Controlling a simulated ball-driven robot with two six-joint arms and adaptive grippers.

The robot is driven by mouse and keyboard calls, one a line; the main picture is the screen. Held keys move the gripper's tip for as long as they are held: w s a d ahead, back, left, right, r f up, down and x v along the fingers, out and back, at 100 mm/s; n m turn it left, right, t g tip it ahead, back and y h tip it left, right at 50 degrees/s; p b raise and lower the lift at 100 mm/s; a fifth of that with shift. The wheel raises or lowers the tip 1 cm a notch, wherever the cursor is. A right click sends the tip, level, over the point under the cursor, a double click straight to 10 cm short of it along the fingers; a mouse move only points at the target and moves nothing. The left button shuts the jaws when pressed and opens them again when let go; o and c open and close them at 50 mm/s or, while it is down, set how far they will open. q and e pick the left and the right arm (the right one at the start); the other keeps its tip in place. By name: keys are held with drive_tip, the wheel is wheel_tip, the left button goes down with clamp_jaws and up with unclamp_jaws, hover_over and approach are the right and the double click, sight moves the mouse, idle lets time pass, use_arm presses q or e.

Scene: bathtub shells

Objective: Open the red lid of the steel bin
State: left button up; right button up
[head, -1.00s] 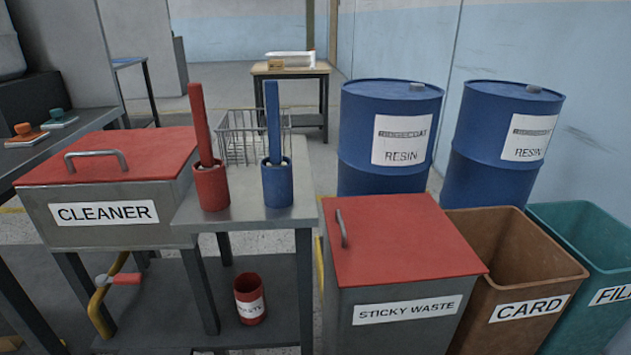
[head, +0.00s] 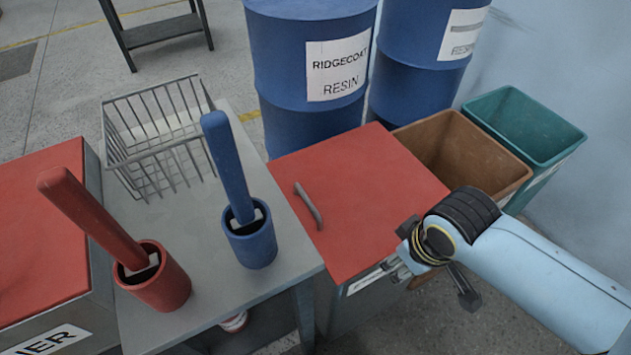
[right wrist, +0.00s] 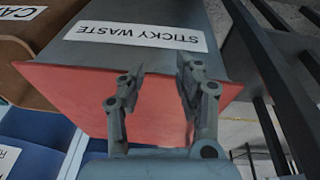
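The steel bin labelled STICKY WASTE (head: 362,283) stands in the middle of the head view. Its red lid (head: 360,190) lies shut and flat on top. The lid's grey bar handle (head: 308,205) is near its left edge. My right gripper (head: 398,258) is at the lid's front right, to the right of the handle and apart from it. In the right wrist view its two fingers (right wrist: 160,72) are spread and empty in front of the red lid (right wrist: 75,88) and the label (right wrist: 135,36), which appears upside down; the handle cannot be seen there. My left gripper is out of view.
A steel table (head: 212,285) on the left carries a red cup (head: 165,285), a blue cup (head: 252,245) and a wire basket (head: 150,140). Brown (head: 495,170) and teal (head: 525,125) bins stand right, blue drums (head: 300,90) behind. Another red-lidded box (head: 35,240) is far left.

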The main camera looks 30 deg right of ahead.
drive_tip(key=shift+m+g+y, duration=0.4)
drive_tip(key=shift+y, duration=0.2)
drive_tip(key=w+r, duration=0.1)
drive_tip(key=w, duration=0.2)
drive_tip(key=w+a+r+p, duration=0.1)
drive_tip(key=w+r, duration=0.1)
drive_tip(key=w, duration=0.2)
drive_tip(key=w+a+r, duration=0.1)
drive_tip(key=w, duration=0.2)
drive_tip(key=shift+w+r+p, duration=0.3)
drive_tip(key=shift+p, duration=0.1)
drive_tip(key=g+y+p, duration=0.1)
drive_tip(key=y+p, duration=0.1)
approach(306, 197)
drive_tip(key=v, duration=0.2)
drive_tip(key=b+x, duration=0.3)
drive_tip(key=x, duration=0.7)
drive_tip(key=shift+w+f, duration=0.1)
drive_tip(key=shift+f, duration=0.05)
clamp_jaws()
